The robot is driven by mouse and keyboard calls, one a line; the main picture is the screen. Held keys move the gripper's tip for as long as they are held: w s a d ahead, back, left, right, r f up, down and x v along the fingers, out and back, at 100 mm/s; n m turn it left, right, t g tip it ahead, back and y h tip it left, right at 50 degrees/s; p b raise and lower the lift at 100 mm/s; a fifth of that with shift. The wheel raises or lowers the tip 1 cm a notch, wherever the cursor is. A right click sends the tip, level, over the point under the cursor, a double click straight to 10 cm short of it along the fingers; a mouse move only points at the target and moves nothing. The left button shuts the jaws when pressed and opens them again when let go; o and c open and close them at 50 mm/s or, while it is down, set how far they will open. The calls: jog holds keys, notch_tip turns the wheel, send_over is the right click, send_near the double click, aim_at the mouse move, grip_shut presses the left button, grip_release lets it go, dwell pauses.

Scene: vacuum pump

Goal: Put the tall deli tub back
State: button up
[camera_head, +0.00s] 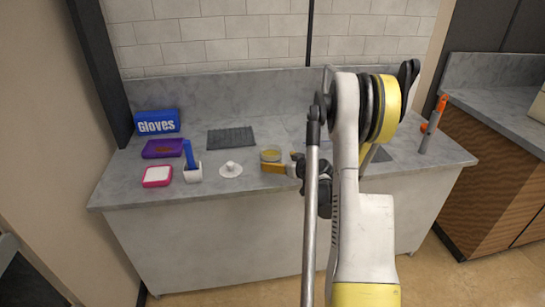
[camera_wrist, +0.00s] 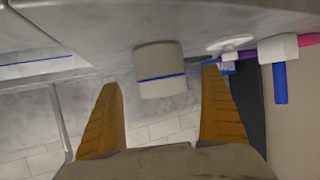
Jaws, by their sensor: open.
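The deli tub (camera_head: 270,155) stands upright on the grey counter, a pale round tub with a yellowish top in the head view. In the wrist view, where the scene appears upside down, the tub (camera_wrist: 160,72) is whitish with a thin blue band. My gripper (camera_head: 280,166) is low over the counter right at the tub. Its orange-yellow fingers are spread, and in the wrist view my gripper (camera_wrist: 160,88) has one finger on each side of the tub, with visible gaps. Part of the tub is hidden behind a finger in the head view.
A white disc with a knob (camera_head: 231,169) lies left of the tub. Further left are a white holder with a blue item (camera_head: 193,173), a pink container (camera_head: 157,177), a purple tray (camera_head: 160,150) and a gloves box (camera_head: 157,123). A dark ribbed mat (camera_head: 231,138) lies behind.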

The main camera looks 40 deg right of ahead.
jog(key=p+v, duration=0.1)
jog(key=v, duration=0.4)
jog(key=shift+s+r, duration=0.15)
jog(key=shift+s, duration=0.05)
jog(key=s+a+r+g+y, duration=0.1)
jog(key=a+r, duration=0.3)
jog(key=a, duration=0.5)
jog(key=a+r+n+g+y, duration=0.15)
jog(key=a+r, duration=0.25)
jog(key=a, duration=0.4)
jog(key=s+a+r+g+y, duration=0.1)
jog(key=a+r, duration=0.3)
jog(key=a, duration=0.5)
jog(key=s+a+r+g, duration=0.1)
jog(key=s+a, duration=0.5)
jog(key=s, duration=0.3)
jog(key=s+a+r+g+h, duration=0.1)
jog(key=s+a+g, duration=0.1)
jog(key=s+a, duration=0.5)
jog(key=shift+s, duration=0.95)
